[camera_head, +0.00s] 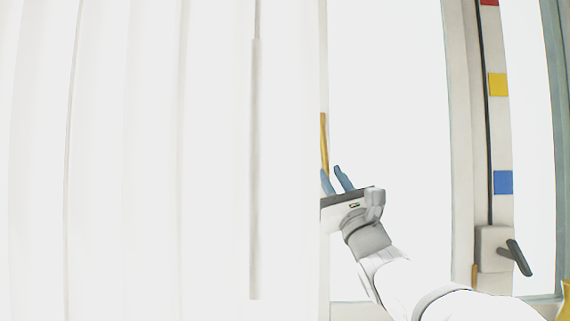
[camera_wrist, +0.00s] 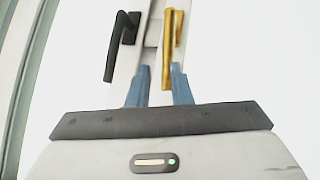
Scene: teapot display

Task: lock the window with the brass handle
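The brass handle (camera_head: 324,145) shows in the head view as a thin upright bar at the edge of the white panels. In the wrist view the brass handle (camera_wrist: 167,50) points down from its mount on a pale window frame (camera_wrist: 150,45). My gripper (camera_head: 334,174) is just below it in the head view, its two blue fingers apart. In the wrist view my gripper (camera_wrist: 155,72) is open, and the handle's lower end shows between the fingertips, close to the right finger. I cannot tell whether they touch.
A black handle (camera_wrist: 120,42) is left of the brass one in the wrist view. In the head view, a dark lever (camera_head: 518,258) on a pale box (camera_head: 494,249) is at right, below coloured squares (camera_head: 498,84). White ribbed panels (camera_head: 150,160) fill the left. A yellow object (camera_head: 565,301) is at lower right.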

